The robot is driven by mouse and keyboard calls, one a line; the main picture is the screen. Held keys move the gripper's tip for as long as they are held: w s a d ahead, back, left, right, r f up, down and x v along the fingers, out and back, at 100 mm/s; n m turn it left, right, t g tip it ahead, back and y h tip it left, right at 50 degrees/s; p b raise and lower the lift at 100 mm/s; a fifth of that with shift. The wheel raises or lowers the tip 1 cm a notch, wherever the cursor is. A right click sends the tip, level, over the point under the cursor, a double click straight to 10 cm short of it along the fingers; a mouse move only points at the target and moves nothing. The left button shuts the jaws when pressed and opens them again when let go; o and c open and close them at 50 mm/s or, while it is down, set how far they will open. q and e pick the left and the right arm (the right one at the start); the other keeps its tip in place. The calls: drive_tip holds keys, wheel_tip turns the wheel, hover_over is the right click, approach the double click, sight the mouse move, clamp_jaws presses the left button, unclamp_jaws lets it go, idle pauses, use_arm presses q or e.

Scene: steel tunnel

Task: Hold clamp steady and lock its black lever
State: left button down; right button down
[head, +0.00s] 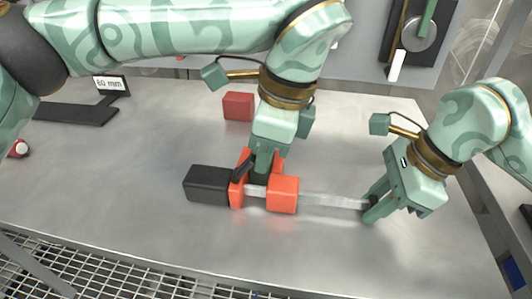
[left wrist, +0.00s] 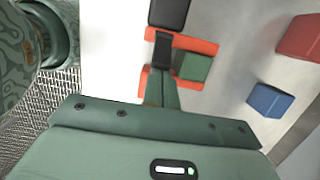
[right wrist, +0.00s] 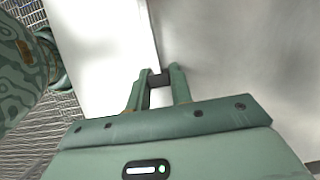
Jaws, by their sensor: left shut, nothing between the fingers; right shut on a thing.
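The clamp lies on the steel table, with a black handle (head: 207,185) on the left, orange jaws (head: 283,194) and a steel bar (head: 335,201) running right. Its black lever (head: 242,169) slants up by the left orange jaw; it also shows in the left wrist view (left wrist: 163,48). My left gripper (head: 261,174) points down at the orange part beside the lever, its fingers shut and empty. Whether it touches the lever is unclear. My right gripper (head: 372,209) is shut on the clamp at the bar's right end, where a dark piece (right wrist: 160,90) shows between its fingers.
A red block (head: 238,106) lies behind the clamp. A green block (left wrist: 194,66) and a blue block (left wrist: 270,100) show in the left wrist view. A "60 mm" sign (head: 110,84) stands back left. Wire mesh (head: 120,265) runs below the front edge.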

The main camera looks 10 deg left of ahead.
sight(249, 157)
use_arm(q)
drive_tip(key=shift+a+h, duration=0.15)
drive_tip(key=shift+h, duration=0.15)
drive_tip(key=a+h, duration=0.1)
drive_tip(key=r+h, duration=0.1)
drive_tip(key=h, duration=0.1)
drive_tip(key=shift+a, duration=0.35)
drive_tip(key=a+h, duration=0.2)
drive_tip(key=h, duration=0.1)
drive_tip(key=a+h, duration=0.1)
drive_tip(key=h, duration=0.1)
drive_tip(key=shift+r, duration=0.3)
drive_tip(key=shift+d, duration=0.1)
drive_tip(key=shift+r, duration=0.2)
drive_tip(key=shift+r, duration=0.65)
drive_tip(key=a+r, duration=0.5)
drive_tip(key=a, duration=0.3)
drive_tip(key=shift+r, duration=0.4)
